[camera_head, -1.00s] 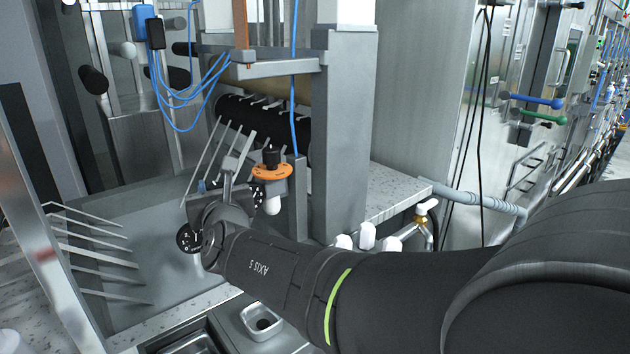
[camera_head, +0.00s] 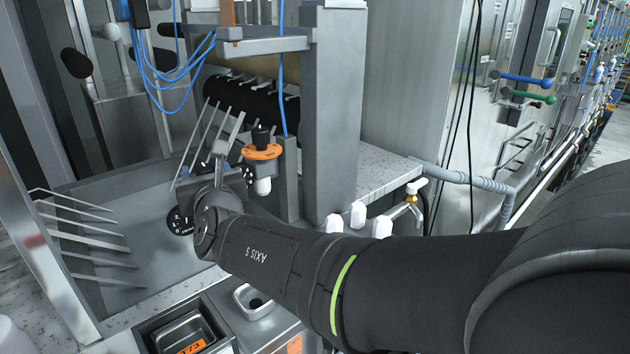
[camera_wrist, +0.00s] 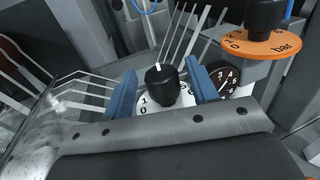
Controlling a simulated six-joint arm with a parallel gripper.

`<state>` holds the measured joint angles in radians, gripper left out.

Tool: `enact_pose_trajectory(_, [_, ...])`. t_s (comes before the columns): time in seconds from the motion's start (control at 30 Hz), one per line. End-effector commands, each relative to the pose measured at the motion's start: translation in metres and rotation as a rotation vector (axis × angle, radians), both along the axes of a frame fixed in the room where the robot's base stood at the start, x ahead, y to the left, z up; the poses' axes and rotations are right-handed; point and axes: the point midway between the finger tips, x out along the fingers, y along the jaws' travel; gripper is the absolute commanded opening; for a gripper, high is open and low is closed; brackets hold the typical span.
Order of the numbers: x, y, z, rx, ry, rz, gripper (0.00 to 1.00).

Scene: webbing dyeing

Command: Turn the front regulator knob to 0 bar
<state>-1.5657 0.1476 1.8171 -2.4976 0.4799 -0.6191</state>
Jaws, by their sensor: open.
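A black knob (camera_wrist: 162,88) with a white pointer line stands on a white dial (camera_wrist: 180,110) with dark numbers, among them 0 and 1 at its lower left. The pointer line points toward the top of the wrist view. My gripper (camera_wrist: 163,82) is open, with one blue finger on each side of the knob. I cannot tell whether either finger touches it. In the head view this knob is hidden or too small to make out around my wrist.
A second black knob (camera_wrist: 266,14) on an orange dial (camera_wrist: 262,44) marked "bar" stands close at right; its orange dial (camera_head: 262,151) shows in the head view too. A black gauge (camera_wrist: 224,79) sits beside the right finger. Pale bars (camera_head: 85,235) stick out at left.

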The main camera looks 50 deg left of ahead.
Motion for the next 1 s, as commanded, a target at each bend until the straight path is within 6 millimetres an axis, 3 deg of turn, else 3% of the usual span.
enact_pose_trajectory(0.7, [-0.037, -0.124, 0.001, 0.004, -0.001, 0.003, 0.53])
enact_pose_trajectory(1.0, [-0.044, -0.149, 0.001, 0.002, -0.001, 0.002, 0.53])
